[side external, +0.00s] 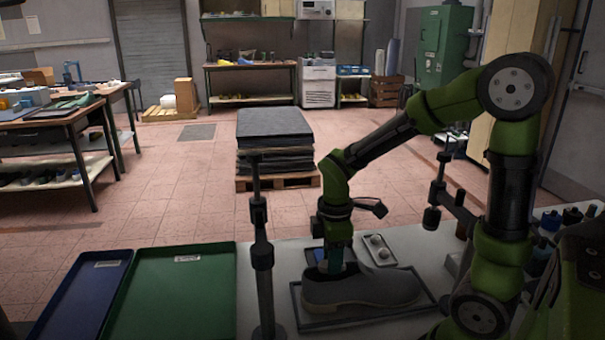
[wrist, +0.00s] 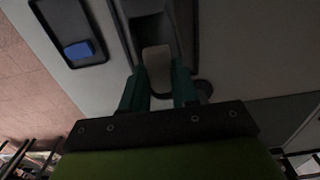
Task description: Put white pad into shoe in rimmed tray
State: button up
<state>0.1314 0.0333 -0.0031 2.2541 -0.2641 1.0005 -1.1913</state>
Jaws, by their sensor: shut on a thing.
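The grey shoe (side external: 365,288) lies in the rimmed tray (side external: 330,325) on the pale table, its opening toward the left. My gripper (side external: 337,265) points down over the shoe's opening, its fingertips close to the collar. In the wrist view, my gripper (wrist: 160,80) has its teal fingers on either side of the white pad (wrist: 157,66) and is shut on it. The pad's far end lies over the dark shoe opening (wrist: 148,27). How deep the pad sits is hard to tell; in the side view it is hidden by the fingers and shoe.
A small tray (side external: 392,262) with two pale round things stands behind the shoe. The wrist view shows a blue piece (wrist: 79,50) in a dark tray (wrist: 62,18). A green tray (side external: 170,300) and a blue tray (side external: 85,295) lie left, beyond a dark upright post (side external: 262,255).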

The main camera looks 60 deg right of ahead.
jog(key=o, duration=1.1)
jog(key=shift+r, duration=0.15)
jog(key=shift+r, duration=3.9)
